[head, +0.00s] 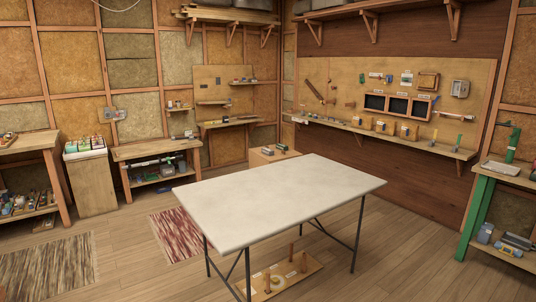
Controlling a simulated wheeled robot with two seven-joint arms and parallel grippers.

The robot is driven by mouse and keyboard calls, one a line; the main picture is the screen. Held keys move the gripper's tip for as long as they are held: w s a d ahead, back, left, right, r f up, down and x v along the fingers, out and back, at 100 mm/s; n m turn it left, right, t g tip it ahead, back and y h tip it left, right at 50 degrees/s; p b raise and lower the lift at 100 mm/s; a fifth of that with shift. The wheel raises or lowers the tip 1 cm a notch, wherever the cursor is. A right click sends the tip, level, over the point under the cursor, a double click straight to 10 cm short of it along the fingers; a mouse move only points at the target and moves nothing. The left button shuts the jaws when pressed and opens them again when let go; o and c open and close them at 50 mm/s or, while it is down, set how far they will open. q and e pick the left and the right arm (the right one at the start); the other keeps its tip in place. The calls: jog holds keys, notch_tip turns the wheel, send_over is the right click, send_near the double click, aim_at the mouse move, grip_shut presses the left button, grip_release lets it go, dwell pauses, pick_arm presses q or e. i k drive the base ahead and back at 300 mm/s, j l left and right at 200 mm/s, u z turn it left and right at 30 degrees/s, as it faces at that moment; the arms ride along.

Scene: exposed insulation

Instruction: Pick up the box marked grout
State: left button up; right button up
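No box that I can read as marked grout stands out in the head view. Several small boxes or packets (84,145) stand on a wooden cabinet at the left, but their labels are too small to read. Several small wooden boxes (391,127) sit on the long wall shelf at the right, also with markings I cannot read. Neither of my grippers is in view.
A white-topped table (280,198) with thin dark legs stands bare in the middle. A wooden board with pegs (279,278) lies beneath it. Workbenches (155,151) line the back wall, and a green-legged bench (477,213) stands right. Floor around the rugs (50,270) is open.

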aim_at(267, 151)
jog(key=i+j+u, duration=0.7)
jog(key=i+u, duration=0.15)
jog(key=i, duration=0.65)
jog(key=i+u, duration=0.35)
jog(key=i, duration=1.9)
jog(key=i+z, duration=0.1)
jog(key=i, duration=1.15)
jog(key=i+l+z, duration=0.2)
jog(key=i+z, duration=0.3)
jog(key=i+l+z, duration=0.1)
jog(key=i+z, duration=0.4)
jog(key=i+j+z, duration=0.15)
jog(key=i+z, duration=0.3)
jog(key=i+j+z, duration=0.25)
jog(key=z, duration=0.25)
jog(key=i+l+z, duration=0.15)
jog(key=i+z, duration=0.3)
jog(key=i, duration=0.3)
jog(key=i+j+z, duration=0.1)
jog(key=i+z, duration=0.35)
jog(key=i, duration=0.3)
